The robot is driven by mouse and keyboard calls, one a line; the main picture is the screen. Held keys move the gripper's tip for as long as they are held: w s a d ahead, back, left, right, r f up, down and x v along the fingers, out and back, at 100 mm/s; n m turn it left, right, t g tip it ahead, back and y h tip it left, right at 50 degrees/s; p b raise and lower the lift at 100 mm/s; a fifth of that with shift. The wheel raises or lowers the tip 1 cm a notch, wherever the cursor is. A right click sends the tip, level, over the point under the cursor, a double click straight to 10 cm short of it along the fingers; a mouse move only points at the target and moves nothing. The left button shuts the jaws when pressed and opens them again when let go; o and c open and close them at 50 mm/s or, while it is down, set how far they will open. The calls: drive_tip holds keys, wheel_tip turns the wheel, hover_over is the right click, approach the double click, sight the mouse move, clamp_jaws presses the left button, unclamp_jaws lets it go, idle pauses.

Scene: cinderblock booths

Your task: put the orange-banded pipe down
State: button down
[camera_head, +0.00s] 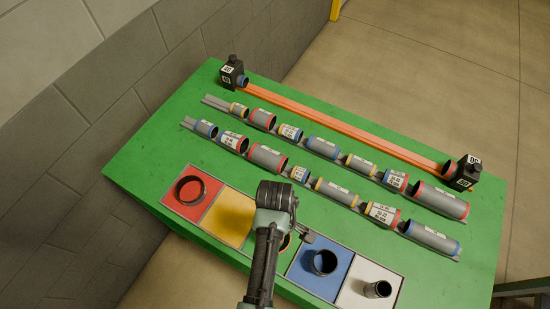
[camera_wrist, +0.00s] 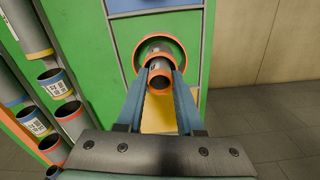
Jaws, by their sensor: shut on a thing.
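My gripper (camera_wrist: 160,84) is shut on a short grey pipe with an orange band (camera_wrist: 160,74) at the end facing the wrist camera. In the wrist view the pipe lines up with a larger dark ring with a reddish rim (camera_wrist: 176,45) on the green square (camera_wrist: 124,33). I cannot tell whether the pipe is inside the ring or above it. In the head view my arm hides the held pipe and most of the green square; part of the ring (camera_head: 285,243) shows beside the arm.
Dark rings stand on the red square (camera_head: 209,209) and blue square (camera_head: 303,278); a short dark pipe (camera_head: 377,289) stands on the white square. The yellow square (camera_head: 231,228) looks bare. Two rows of banded pipes (camera_head: 267,156) and an orange bar (camera_head: 335,126) lie behind.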

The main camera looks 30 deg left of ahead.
drive_tip(key=shift+f, duration=0.1)
drive_tip(key=c, duration=0.5)
unclamp_jaws()
drive_tip(key=shift+c, duration=0.2)
wheel_tip(320, 180, up, 12)
drive_tip(key=shift+b, duration=0.35)
